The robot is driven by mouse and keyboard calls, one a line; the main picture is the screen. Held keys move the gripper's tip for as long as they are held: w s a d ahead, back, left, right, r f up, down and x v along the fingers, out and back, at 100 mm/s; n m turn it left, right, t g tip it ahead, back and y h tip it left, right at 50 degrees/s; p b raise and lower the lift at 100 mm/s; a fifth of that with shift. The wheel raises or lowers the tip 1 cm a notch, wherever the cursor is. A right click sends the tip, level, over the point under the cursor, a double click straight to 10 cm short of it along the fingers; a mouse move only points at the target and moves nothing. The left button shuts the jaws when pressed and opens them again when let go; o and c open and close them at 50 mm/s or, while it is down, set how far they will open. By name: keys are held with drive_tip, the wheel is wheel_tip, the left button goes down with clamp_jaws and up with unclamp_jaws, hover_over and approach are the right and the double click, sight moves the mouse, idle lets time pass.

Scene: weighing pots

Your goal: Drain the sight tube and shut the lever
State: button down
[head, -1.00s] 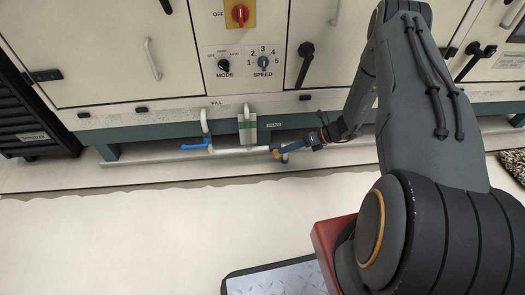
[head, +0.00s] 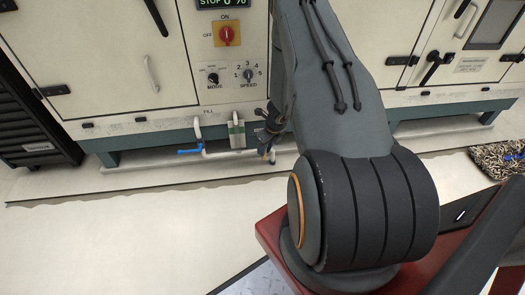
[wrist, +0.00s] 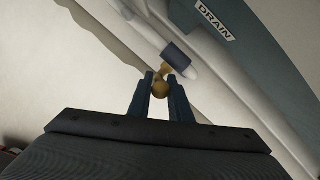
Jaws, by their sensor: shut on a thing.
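The sight tube (head: 237,133) stands upright at the front of the machine, under the control panel, with a green band across it. Its liquid level is too small to read. My gripper (head: 267,148) is low at the pipe, just right of the tube. In the wrist view my gripper (wrist: 160,88) is shut on the brass knob of the drain lever (wrist: 161,79). A dark blue sleeve (wrist: 176,53) on the white pipe lies just beyond. The DRAIN label (wrist: 214,20) is on the teal rail. The lever's exact angle is hard to tell.
A blue lever (head: 190,151) sits on the fill pipe, left of the tube. The panel has a red switch (head: 227,36) and two knobs. The pale floor (head: 110,235) in front is clear. A dark speckled mat (head: 500,160) lies at the right.

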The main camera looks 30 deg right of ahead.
drive_tip(key=shift+w+a+h, duration=0.3)
drive_tip(key=shift+w+a, duration=0.05)
drive_tip(key=shift+w, duration=0.05)
idle(0.4)
drive_tip(key=c, duration=1.8)
unclamp_jaws()
drive_tip(key=shift+a, duration=0.1)
drive_tip(key=shift+s+r, duration=0.15)
drive_tip(key=shift+r, duration=0.25)
drive_tip(key=p+v, duration=0.2)
drive_tip(key=v, duration=0.4)
drive_tip(key=shift+r, duration=0.45)
